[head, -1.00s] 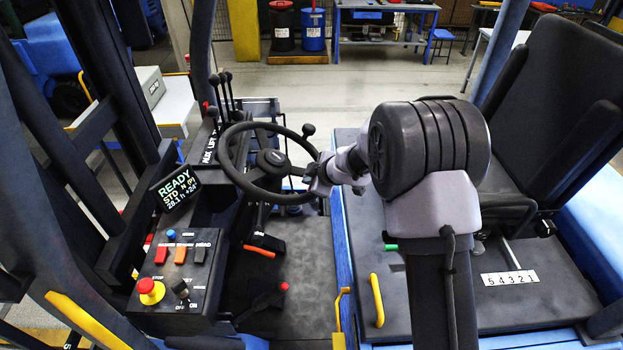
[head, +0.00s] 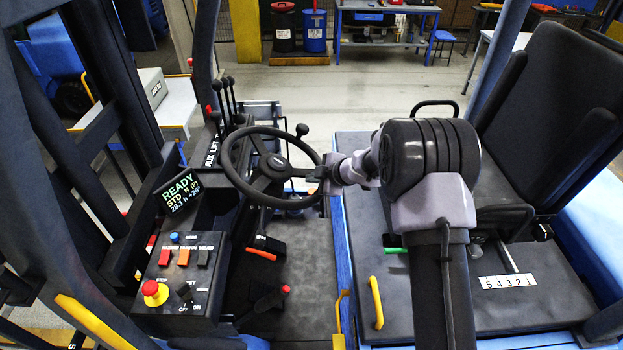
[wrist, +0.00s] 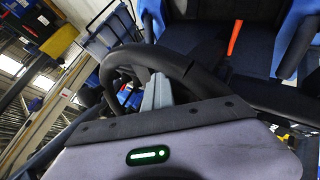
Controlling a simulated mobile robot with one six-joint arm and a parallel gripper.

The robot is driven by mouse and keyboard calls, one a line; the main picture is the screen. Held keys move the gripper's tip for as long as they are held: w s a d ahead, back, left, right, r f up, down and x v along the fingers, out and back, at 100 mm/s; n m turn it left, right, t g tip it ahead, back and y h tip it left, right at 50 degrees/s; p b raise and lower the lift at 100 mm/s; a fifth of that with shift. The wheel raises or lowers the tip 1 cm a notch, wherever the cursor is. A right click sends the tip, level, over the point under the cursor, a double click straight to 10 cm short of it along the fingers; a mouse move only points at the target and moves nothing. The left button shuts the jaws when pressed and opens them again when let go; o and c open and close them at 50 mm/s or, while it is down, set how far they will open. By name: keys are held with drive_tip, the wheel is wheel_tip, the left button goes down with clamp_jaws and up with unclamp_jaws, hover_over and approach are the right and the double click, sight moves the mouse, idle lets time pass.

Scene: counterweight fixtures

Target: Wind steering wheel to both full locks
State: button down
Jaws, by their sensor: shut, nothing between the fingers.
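The black steering wheel (head: 236,178) is mounted left of centre in the head view, with its hub and spokes visible. In the wrist view its thick rim (wrist: 187,68) arches across the middle. My gripper (head: 326,177) is at the right side of the rim in the head view. Its grey fingers (wrist: 157,92) are shut with nothing between them and sit close by the rim. I cannot tell whether they touch it.
A display (head: 178,193) reads READY. Below it is a switch panel with a red stop button (head: 154,292). Several levers (head: 226,98) stand behind the wheel. A dark seat (head: 545,110) is at the right. The floor plate (head: 305,285) below the wheel is mostly open.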

drive_tip(key=w+a+r+n+y+p, duration=0.1)
drive_tip(key=w+a+n, duration=0.2)
drive_tip(key=w, duration=0.7)
drive_tip(key=shift+w+a+r+n+g+y+p, duration=0.3)
drive_tip(key=shift+w+a+r+g+y, duration=0.05)
drive_tip(key=shift+w+a+g+y, duration=0.05)
idle(0.6)
